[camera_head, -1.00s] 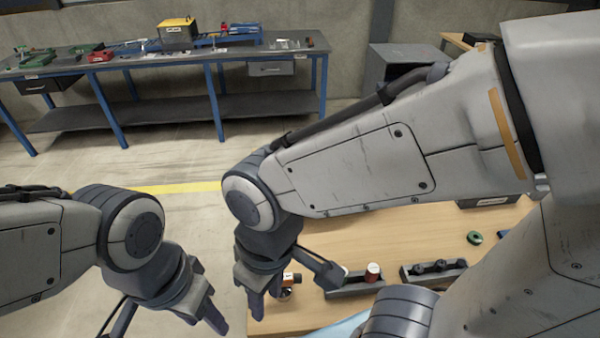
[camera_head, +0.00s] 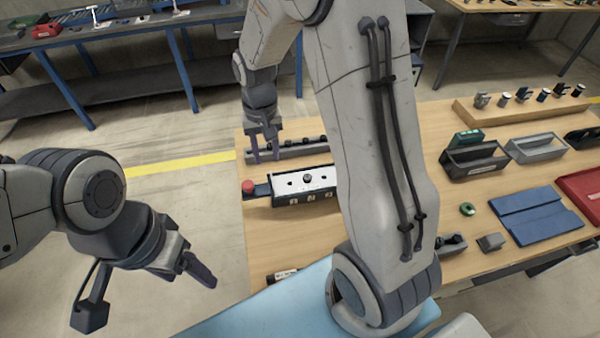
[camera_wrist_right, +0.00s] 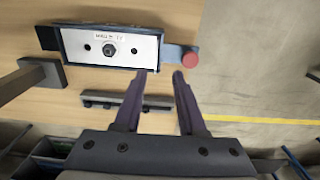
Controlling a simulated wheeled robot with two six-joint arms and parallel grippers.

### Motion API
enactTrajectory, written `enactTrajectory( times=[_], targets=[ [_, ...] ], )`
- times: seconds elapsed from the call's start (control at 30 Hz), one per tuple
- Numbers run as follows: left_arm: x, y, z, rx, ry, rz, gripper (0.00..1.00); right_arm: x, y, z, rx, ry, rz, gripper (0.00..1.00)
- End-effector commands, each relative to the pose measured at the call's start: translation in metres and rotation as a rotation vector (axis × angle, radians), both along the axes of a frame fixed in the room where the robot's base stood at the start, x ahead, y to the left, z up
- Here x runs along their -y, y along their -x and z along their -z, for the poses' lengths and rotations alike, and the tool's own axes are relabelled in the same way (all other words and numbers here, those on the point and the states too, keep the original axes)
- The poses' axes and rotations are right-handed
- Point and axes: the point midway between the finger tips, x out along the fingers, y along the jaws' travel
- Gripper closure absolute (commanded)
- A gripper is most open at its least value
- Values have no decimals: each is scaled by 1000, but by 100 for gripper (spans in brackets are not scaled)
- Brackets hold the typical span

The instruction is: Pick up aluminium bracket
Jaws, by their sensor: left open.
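I cannot pick out an aluminium bracket for certain. A small grey block (camera_head: 491,242) lies on the wooden table at the right of the head view, but its shape is unclear. My right gripper (camera_head: 265,155) points down over the table's far left part, beside a box fixture with a white top plate (camera_head: 318,180). In the right wrist view its fingers (camera_wrist_right: 164,76) are apart with nothing between them; the white-topped fixture (camera_wrist_right: 85,48) lies beyond the tips. My left gripper (camera_head: 203,268) is open and empty, left of the table over the floor.
A red button (camera_head: 248,186) sits at the fixture's left end, with a dark rail (camera_head: 285,149) behind. Open bins (camera_head: 474,161), a blue mat (camera_head: 535,213), a red tray (camera_head: 585,193) and a wooden rack (camera_head: 520,112) occupy the right side. My right arm hides the table's middle.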

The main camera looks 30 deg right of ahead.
Motion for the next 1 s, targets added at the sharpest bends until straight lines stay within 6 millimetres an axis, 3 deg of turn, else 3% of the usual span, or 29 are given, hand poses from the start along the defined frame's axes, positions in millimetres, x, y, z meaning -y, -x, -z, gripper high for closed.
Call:
enactTrajectory(
  times=[0.3, 0.53, 0.7, 0.83, 1.0],
  targets=[
    [0, 0, -11, 0, 0, 2, 28, 2, -2, 45, -4, 1, 10, 60],
    [0, 0, -19, 0, 0, 3, 28, 4, -4, 60, -5, 1, 9, 60],
    [0, 0, -33, 0, 0, 5, 28, 8, -7, 81, -6, 0, 8, 60],
    [0, 0, -36, 1, 0, 6, 28, 8, -8, 97, -4, 0, 7, 60],
    [0, 0, -36, 1, 0, 7, 28, 7, -8, 104, 0, 0, 8, 60]
  ],
)
